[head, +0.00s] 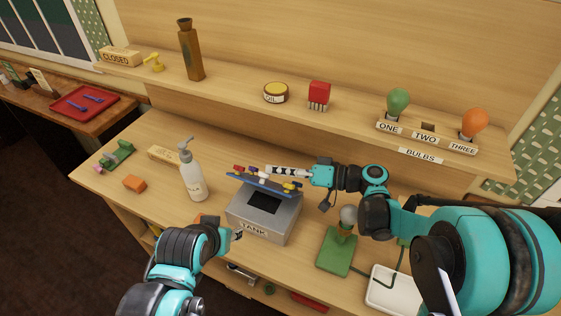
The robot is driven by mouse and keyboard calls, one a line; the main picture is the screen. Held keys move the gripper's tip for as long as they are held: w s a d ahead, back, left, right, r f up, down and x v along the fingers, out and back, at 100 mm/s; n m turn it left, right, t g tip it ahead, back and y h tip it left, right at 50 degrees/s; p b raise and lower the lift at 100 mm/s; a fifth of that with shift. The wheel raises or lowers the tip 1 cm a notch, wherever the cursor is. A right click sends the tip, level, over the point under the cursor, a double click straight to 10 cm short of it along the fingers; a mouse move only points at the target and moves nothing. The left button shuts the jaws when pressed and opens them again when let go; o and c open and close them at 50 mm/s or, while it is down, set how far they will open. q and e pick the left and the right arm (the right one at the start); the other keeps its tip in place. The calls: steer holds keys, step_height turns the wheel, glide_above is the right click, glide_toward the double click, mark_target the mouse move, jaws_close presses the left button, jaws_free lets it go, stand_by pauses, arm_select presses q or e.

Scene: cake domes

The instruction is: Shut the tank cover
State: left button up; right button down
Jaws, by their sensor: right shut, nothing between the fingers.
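The grey tank (272,224) stands on the workbench, labelled "TANK" on its front, with a dark opening showing in its top. Its blue cover (262,184) is raised along the back side, above the opening. Small red, yellow and blue pieces show at the cover, partly hidden by my gripper. My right gripper (272,169) is shut and empty, pointing left just behind or above the cover; I cannot tell whether it touches. My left gripper (238,233) is low at the tank's front left corner, its fingers small and partly hidden.
A white pump bottle (192,174) stands left of the tank. A bulb on a green base (336,252) and a white plate (391,290) are to its right.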

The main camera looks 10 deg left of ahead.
steer(key=shift+s+a+f, duration=0.25)
steer(key=shift+s+f, duration=0.15)
steer(key=shift+s, duration=0.3)
